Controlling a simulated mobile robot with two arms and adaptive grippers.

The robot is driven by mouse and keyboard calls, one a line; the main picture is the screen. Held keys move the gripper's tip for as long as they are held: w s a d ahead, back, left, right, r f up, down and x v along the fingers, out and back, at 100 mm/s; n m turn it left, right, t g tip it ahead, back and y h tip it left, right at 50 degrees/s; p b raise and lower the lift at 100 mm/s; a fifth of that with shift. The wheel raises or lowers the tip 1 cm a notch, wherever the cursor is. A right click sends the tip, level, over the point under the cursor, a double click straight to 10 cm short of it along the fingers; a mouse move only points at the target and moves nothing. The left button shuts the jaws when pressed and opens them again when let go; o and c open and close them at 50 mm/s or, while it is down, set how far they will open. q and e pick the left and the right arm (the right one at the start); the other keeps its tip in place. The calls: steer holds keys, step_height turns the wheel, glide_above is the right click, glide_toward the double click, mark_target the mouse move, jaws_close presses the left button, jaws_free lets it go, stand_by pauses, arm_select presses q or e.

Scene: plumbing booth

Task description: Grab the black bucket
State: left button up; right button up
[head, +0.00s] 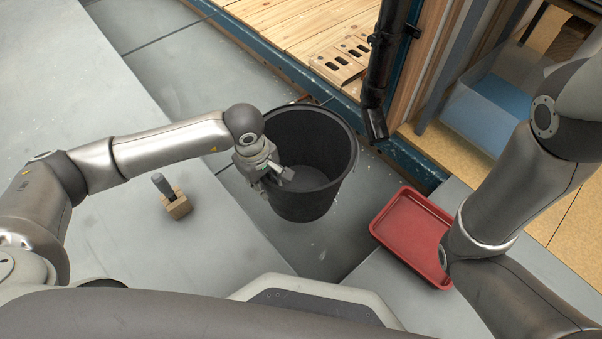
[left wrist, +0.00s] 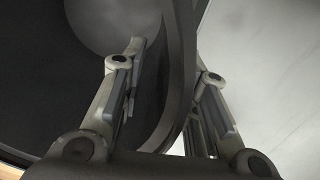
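The black bucket (head: 305,206) stands upright on the grey floor in the middle of the head view, its open top facing up. My left gripper (head: 274,180) is at the bucket's left rim. In the left wrist view the bucket's rim (left wrist: 182,75) runs between the two fingers of my left gripper (left wrist: 168,62). One finger is inside the bucket and the other outside. The fingers are spread, with a gap visible between the inner finger and the wall. My right arm shows at the right of the head view, but its gripper is out of view.
A red tray (head: 382,237) lies on a grey surface to the right of the bucket. A small wooden block with a dark upright piece (head: 177,208) stands on the left surface. A black downpipe (head: 384,65) and wooden decking (head: 275,22) are behind the bucket. A blue translucent bin (head: 488,110) stands at right.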

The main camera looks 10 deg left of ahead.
arm_select(q)
jaws_close()
steer(key=shift+r, duration=0.1)
stand_by(0.4)
